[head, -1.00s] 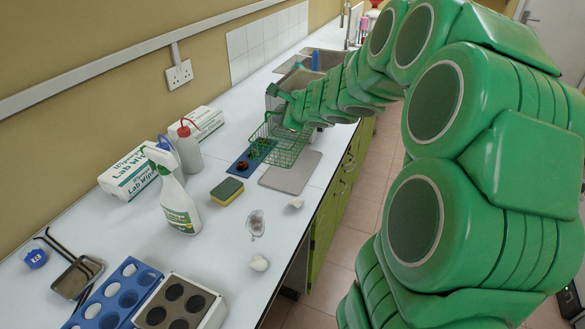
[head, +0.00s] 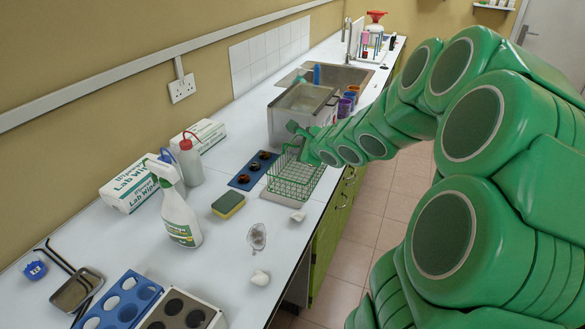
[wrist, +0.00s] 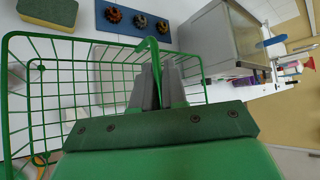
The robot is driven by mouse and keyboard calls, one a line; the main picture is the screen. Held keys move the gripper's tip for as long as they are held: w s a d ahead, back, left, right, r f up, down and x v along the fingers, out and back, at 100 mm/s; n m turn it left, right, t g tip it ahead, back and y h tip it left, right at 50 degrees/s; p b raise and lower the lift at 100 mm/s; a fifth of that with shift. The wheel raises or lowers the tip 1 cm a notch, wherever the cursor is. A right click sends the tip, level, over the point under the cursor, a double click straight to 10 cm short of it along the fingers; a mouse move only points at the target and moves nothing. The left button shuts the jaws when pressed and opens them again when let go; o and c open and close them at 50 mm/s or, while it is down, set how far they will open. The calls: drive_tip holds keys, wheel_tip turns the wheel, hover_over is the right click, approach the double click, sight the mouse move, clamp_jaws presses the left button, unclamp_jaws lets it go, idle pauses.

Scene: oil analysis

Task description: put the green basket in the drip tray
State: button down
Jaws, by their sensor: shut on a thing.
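The green wire basket (head: 291,184) hangs from my gripper (head: 300,146), which is shut on its rim or handle. In the wrist view my gripper's grey fingers (wrist: 158,85) close on a green strip of the basket (wrist: 45,95), and the basket looks empty. The drip tray (head: 296,204), a flat grey tray, lies on the white bench beneath the basket, and the basket hides most of it. The basket appears over the tray and roughly level. I cannot tell whether its bottom touches the tray.
A blue rack (head: 238,183) with round dark pieces lies left of the basket. A grey bath (head: 280,125) stands behind it, before the sink. The bench's front edge is close on the right.

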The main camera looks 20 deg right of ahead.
drive_tip(key=w+f, duration=0.1)
drive_tip(key=w, duration=0.1)
drive_tip(key=w+d+f, duration=0.1)
drive_tip(key=w, duration=0.2)
drive_tip(key=w+f, duration=0.1)
drive_tip(key=w, duration=0.2)
drive_tip(key=shift+d+f, duration=0.35)
drive_tip(key=shift+f, duration=0.05)
drive_tip(key=shift+w+d+f, duration=0.15)
drive_tip(key=shift+w+f, duration=0.6)
drive_tip(key=shift+f, duration=0.65)
drive_tip(key=shift+w+d+f, duration=0.15)
drive_tip(key=shift+w+f, duration=0.55)
drive_tip(key=shift+f, duration=0.75)
drive_tip(key=shift+w+d+f, duration=0.15)
drive_tip(key=shift+w+f, duration=0.6)
drive_tip(key=shift+f, duration=0.65)
drive_tip(key=shift+f, duration=0.1)
drive_tip(key=c, duration=1.2)
unclamp_jaws()
drive_tip(key=shift+o, duration=0.2)
